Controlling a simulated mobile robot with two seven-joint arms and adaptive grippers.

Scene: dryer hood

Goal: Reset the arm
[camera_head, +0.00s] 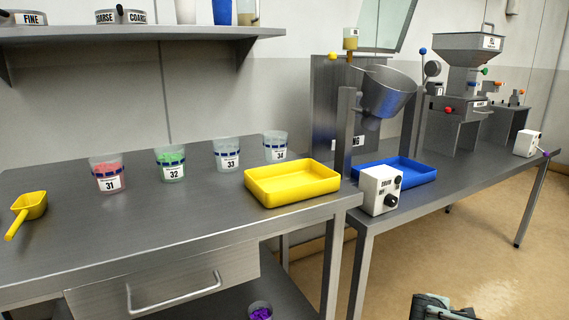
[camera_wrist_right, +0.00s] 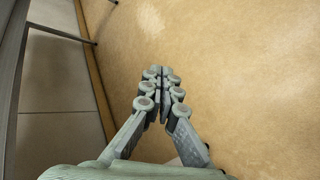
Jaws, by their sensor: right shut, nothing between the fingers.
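My right gripper (camera_wrist_right: 160,88) is shut and empty in the right wrist view, pointing over the bare tan floor. In the head view, part of my right arm or gripper (camera_head: 440,307) shows at the bottom edge, in front of the tables and apart from them. Its fingers cannot be made out there. My left gripper is not in either view.
The left steel table (camera_head: 150,225) holds cups 31 (camera_head: 107,174), 32 (camera_head: 170,163), 33 (camera_head: 227,155) and 34 (camera_head: 275,147), a yellow tray (camera_head: 292,194) and a yellow scoop (camera_head: 29,208). A white control box (camera_head: 380,190) stands on the right table. The floor (camera_head: 480,250) is clear.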

